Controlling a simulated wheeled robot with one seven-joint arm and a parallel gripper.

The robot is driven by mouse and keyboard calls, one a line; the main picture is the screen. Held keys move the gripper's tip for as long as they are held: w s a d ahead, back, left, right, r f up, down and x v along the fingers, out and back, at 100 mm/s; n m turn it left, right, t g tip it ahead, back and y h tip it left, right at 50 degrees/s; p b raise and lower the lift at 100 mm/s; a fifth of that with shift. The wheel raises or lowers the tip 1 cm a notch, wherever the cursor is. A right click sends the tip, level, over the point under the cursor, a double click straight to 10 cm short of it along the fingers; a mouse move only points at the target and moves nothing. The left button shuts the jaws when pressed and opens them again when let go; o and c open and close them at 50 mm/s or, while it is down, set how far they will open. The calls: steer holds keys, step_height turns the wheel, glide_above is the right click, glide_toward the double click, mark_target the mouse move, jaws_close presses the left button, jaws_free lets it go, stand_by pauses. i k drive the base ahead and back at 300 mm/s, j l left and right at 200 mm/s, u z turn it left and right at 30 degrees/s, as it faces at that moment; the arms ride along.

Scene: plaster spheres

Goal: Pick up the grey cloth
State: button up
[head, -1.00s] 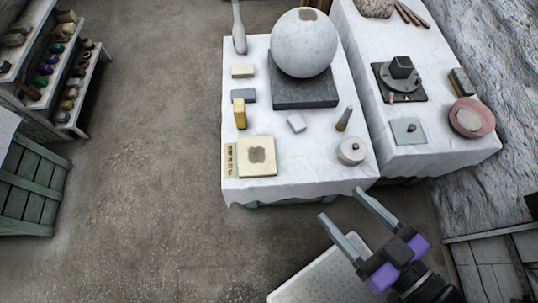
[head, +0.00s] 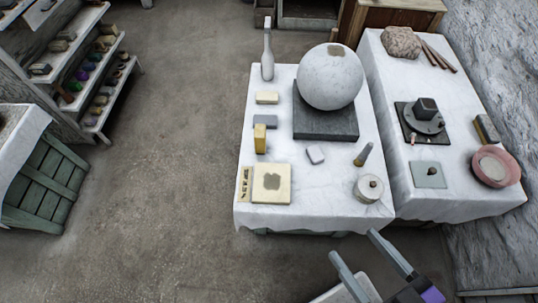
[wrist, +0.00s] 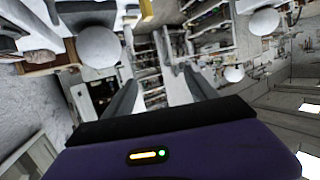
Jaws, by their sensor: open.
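A small flat blue-grey piece (head: 265,121) lies on the left side of the white-covered table, between a cream block and an upright yellow block. It looks most like the grey cloth, but it is too small to be sure. A paler grey piece (head: 315,155) lies nearer the table's middle. My gripper (head: 353,246) is open and empty, just off the table's front right edge and well away from both pieces. In the wrist view, its two fingers (wrist: 158,77) are spread with nothing between them, and I cannot make out the cloth there.
A large plaster sphere (head: 331,77) sits on a dark slab at the back. A pale bottle (head: 267,52) stands at the far left. A round lidded pot (head: 368,190) is near the front right corner. A second table (head: 470,205) adjoins on the right. The floor to the left is open.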

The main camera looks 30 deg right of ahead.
mark_target(270, 121)
steer(key=i+j+z, duration=0.3)
steer(key=i+j, duration=0.15)
steer(key=i+j+z, duration=0.35)
steer(key=j, duration=0.25)
steer(key=i, duration=0.1)
